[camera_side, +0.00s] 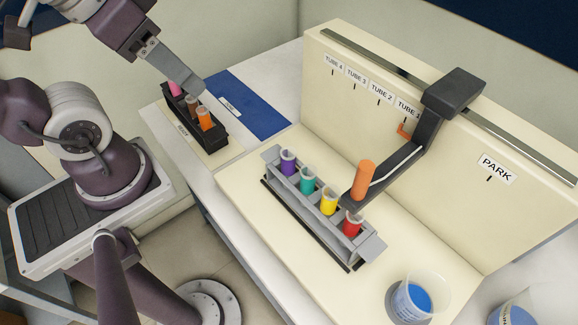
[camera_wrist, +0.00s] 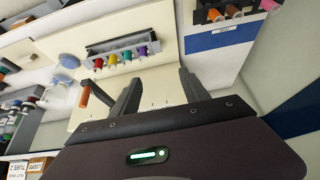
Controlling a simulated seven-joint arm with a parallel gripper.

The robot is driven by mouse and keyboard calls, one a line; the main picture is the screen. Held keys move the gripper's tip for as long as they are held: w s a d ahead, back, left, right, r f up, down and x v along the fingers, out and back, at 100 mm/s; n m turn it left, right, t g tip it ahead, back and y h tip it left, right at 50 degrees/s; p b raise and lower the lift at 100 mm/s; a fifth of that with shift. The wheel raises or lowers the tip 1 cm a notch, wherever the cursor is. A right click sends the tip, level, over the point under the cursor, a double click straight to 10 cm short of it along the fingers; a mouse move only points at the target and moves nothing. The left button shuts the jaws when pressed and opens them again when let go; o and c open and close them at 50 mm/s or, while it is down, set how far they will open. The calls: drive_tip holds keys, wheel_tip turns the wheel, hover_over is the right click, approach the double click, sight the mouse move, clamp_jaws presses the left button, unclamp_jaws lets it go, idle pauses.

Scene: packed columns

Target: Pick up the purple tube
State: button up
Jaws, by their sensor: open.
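The purple tube (camera_side: 288,162) stands upright in the far-left slot of a grey rack (camera_side: 313,207), beside a green, a yellow and a red tube. In the wrist view the purple tube (camera_wrist: 142,51) is at the right end of the rack's row. My gripper (camera_side: 188,84) hangs above a black rack at the back left, well away from the purple tube. In the wrist view my gripper (camera_wrist: 158,83) has its two fingers spread wide, with nothing between them.
A black rack (camera_side: 213,138) holds a pink, a brown and an orange tube. A beaker (camera_side: 418,300) stands front right. The blue mat (camera_side: 250,105) is clear.

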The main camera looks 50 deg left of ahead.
drive_tip(key=n+g+h, duration=0.6)
drive_tip(key=n+h, duration=0.7)
drive_tip(key=n, duration=0.5)
approach(288, 152)
drive_tip(key=d+f, duration=0.2)
drive_tip(key=shift+s+d, duration=0.3)
drive_tip(key=shift+d+f+h, duration=0.15)
drive_tip(key=shift+f+h, duration=0.1)
drive_tip(key=shift+h, duration=0.05)
drive_tip(key=x, duration=0.6)
drive_tip(key=shift+w+d+f, duration=0.1)
drive_tip(key=shift+w+d, duration=0.15)
drive_tip(key=shift+d, duration=0.15)
clamp_jaws()
